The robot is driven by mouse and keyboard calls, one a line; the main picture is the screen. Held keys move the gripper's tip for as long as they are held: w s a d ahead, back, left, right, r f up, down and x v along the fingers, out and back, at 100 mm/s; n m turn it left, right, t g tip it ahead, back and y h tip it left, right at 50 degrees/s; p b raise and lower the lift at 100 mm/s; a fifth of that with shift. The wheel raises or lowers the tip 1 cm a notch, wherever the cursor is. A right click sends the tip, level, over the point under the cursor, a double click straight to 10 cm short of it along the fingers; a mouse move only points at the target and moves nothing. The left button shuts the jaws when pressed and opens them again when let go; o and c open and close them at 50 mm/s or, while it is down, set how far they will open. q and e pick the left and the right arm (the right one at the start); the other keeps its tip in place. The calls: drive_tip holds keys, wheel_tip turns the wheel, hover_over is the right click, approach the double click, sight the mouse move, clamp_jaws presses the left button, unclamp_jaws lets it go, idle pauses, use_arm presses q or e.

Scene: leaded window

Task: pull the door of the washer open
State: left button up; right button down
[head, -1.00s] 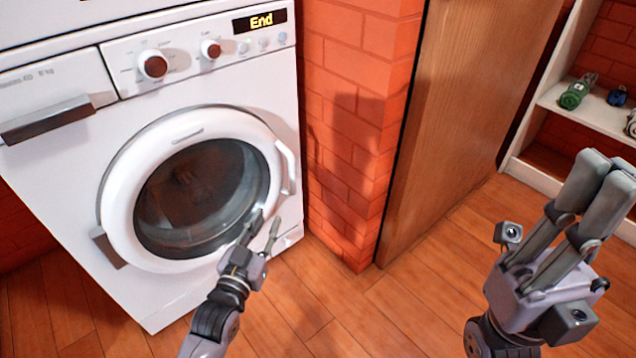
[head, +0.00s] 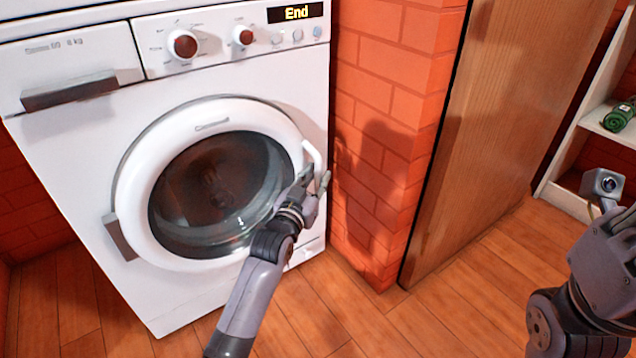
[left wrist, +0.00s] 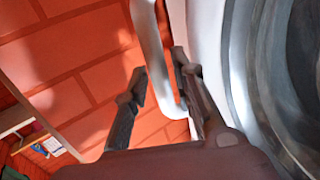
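The white washer (head: 70,190) stands at the left with its round door (head: 138,200) shut. The door's white handle (head: 313,153) is a curved bar on the door's right side; it also shows in the left wrist view (left wrist: 153,60). My left gripper (head: 316,178) is at the lower part of the handle. In the left wrist view its two fingers (left wrist: 158,85) are apart, and the handle bar runs between them without visible gripping.
A brick pillar (head: 385,130) stands close to the right of the washer. A wooden door panel (head: 500,130) and a white shelf (head: 560,190) are farther right. The wooden floor (head: 450,310) in front is clear.

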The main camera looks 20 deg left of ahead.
use_arm(q)
drive_tip(key=shift+w, duration=0.6)
drive_tip(key=shift+c, duration=0.5)
clamp_jaws()
